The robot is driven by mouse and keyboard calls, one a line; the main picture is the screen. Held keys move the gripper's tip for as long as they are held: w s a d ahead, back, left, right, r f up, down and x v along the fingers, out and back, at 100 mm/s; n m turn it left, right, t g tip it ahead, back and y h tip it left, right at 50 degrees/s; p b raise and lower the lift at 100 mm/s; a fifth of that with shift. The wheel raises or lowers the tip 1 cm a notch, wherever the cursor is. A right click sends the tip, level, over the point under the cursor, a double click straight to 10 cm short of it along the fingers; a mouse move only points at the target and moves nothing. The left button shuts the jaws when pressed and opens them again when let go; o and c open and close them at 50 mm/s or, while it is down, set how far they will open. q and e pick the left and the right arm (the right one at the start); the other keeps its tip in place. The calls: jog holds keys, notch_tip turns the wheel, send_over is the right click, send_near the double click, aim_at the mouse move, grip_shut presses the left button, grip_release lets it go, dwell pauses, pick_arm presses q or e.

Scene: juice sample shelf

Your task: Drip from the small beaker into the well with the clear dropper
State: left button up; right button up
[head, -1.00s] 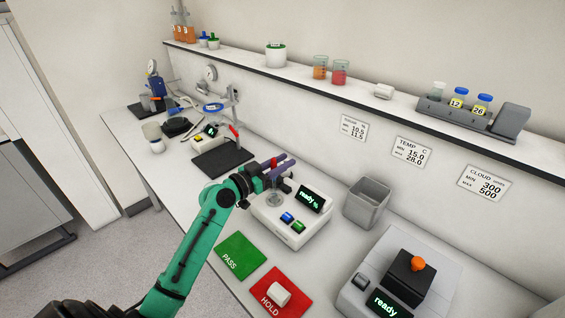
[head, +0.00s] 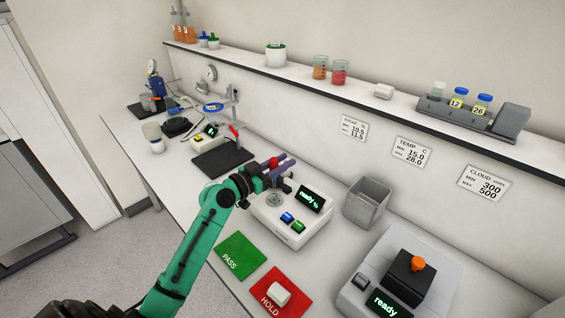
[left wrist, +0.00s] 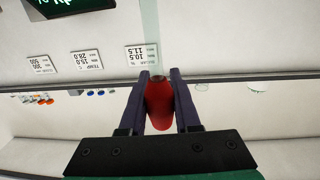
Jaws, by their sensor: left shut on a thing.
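My left gripper (head: 283,167) is shut on the dropper's red bulb (head: 273,162). In the left wrist view the red bulb (left wrist: 160,104) sits between the two dark fingers, and a clear tube (left wrist: 150,22) runs away from it. The well (head: 274,199) is a round silver spot on the white meter (head: 291,231) with the "ready %" display. The gripper is above and behind the well in the head view; I cannot tell where the dropper tip is. Two beakers, with orange (head: 320,68) and red (head: 340,73) liquid, stand on the shelf. My right gripper is not in view.
A grey bin (head: 367,204) stands right of the meter. A green PASS mat (head: 240,257) and a red HOLD mat (head: 272,299) with a white cylinder lie in front. Another "ready" device (head: 397,280) is at the right. A dark stand base (head: 222,158) is behind the arm.

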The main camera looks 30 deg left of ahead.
pick_arm(q)
notch_tip(320, 180, up, 4)
jog(key=shift+p, duration=1.25)
